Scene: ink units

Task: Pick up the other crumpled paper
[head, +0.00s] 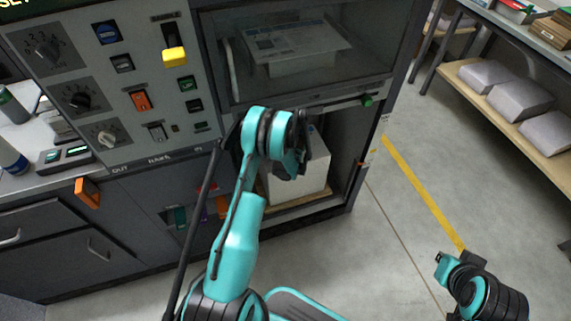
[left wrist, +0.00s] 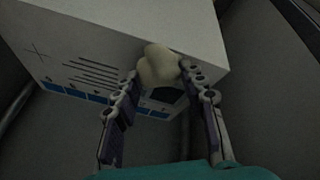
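A pale, cream-coloured crumpled paper (left wrist: 158,67) shows in the left wrist view, against the lower edge of a white box (left wrist: 125,30). My left gripper (left wrist: 160,72) has one finger on each side of the paper, with the tips at or very near its sides. I cannot tell whether they press on it. In the head view my left gripper (head: 290,162) reaches into the open lower bay of the machine, in front of the white box (head: 308,172), and the paper is hidden. My right arm is at the lower right; its fingers cannot be made out.
The bay's walls and frame surround my left gripper closely. Above it is a glazed compartment (head: 310,50) with a paper stack. A control panel (head: 120,80) is at the left. A shelf (head: 500,95) with wrapped packs is at the right. The floor (head: 400,215) between is clear.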

